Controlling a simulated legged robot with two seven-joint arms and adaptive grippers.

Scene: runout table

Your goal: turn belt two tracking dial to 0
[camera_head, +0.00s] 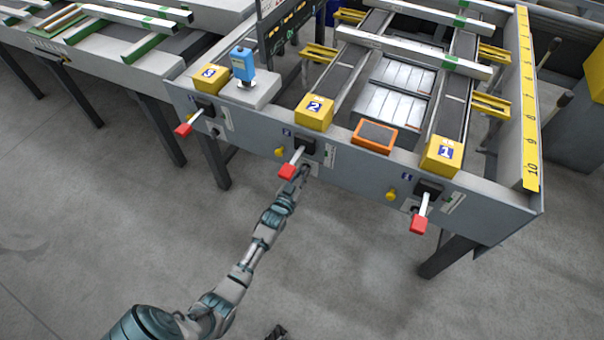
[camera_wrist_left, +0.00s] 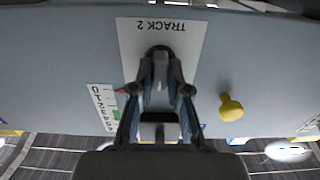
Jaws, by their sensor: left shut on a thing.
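My left gripper (camera_head: 304,172) reaches up to the front panel under the box marked 2. In the left wrist view the two fingers of my left gripper (camera_wrist_left: 160,95) are shut on the belt two tracking dial (camera_wrist_left: 159,54), in front of a white plate (camera_wrist_left: 133,36) reading TRACK 2, upside down here. The fingers hide much of the dial. A white number scale (camera_wrist_left: 101,103) with a green patch lies beside it, and a small red pointer shows near the scale; its exact reading is too small to tell. A dark piece at the bottom edge, seemingly my right gripper (camera_head: 277,332), is mostly cut off.
A red-handled lever (camera_head: 287,171) hangs close beside my left gripper. Similar levers stick out under box 3 (camera_head: 183,129) and box 1 (camera_head: 418,223). A yellow knob (camera_wrist_left: 231,107) is near the dial. The floor before the table is clear.

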